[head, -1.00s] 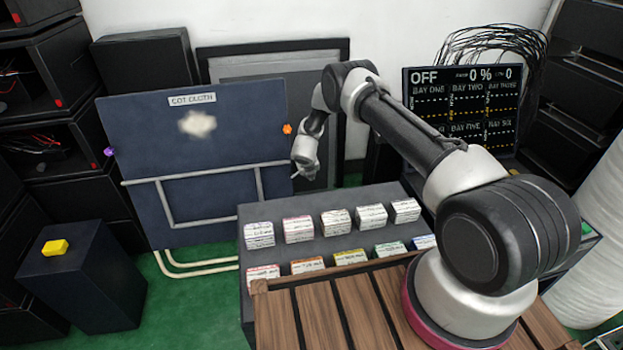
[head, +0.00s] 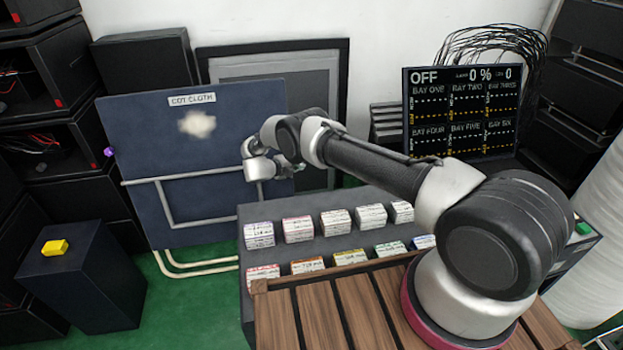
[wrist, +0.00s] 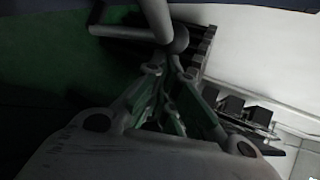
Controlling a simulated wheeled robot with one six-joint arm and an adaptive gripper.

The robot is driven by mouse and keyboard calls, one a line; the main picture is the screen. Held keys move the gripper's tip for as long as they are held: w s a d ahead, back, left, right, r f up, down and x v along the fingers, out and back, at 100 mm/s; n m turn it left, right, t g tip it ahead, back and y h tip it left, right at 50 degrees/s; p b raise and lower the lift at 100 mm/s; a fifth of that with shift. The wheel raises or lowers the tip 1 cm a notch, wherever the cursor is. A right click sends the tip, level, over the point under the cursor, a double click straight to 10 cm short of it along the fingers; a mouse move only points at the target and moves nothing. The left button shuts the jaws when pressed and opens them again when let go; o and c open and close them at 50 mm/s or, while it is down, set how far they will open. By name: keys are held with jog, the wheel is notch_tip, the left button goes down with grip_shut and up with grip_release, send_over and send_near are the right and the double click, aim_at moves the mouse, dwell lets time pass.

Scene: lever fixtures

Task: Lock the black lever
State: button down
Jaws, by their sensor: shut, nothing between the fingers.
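I cannot make out a black lever for certain in either view. My gripper (wrist: 170,68) shows in the wrist view with its fingers drawn together and nothing between them. A grey tube (wrist: 158,18) with a rounded end lies just beyond the fingertips; whether they touch it I cannot tell. In the head view my gripper is at the right edge of the dark blue cot cloth panel (head: 150,150), small and partly hidden by my wrist. A pale bent tube frame (head: 170,205) stands on the panel's front.
A grey bench (head: 300,223) holds rows of labelled card stacks (head: 335,222) below my arm. A display (head: 460,110) reading OFF stands at the back right. A yellow block (head: 55,247) sits on a dark pedestal (head: 85,285) at left. Green floor (head: 195,300) is clear between.

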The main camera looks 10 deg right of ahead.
jog(key=shift+a+r, duration=0.1)
jog(key=shift+a, duration=0.45)
dwell(0.4)
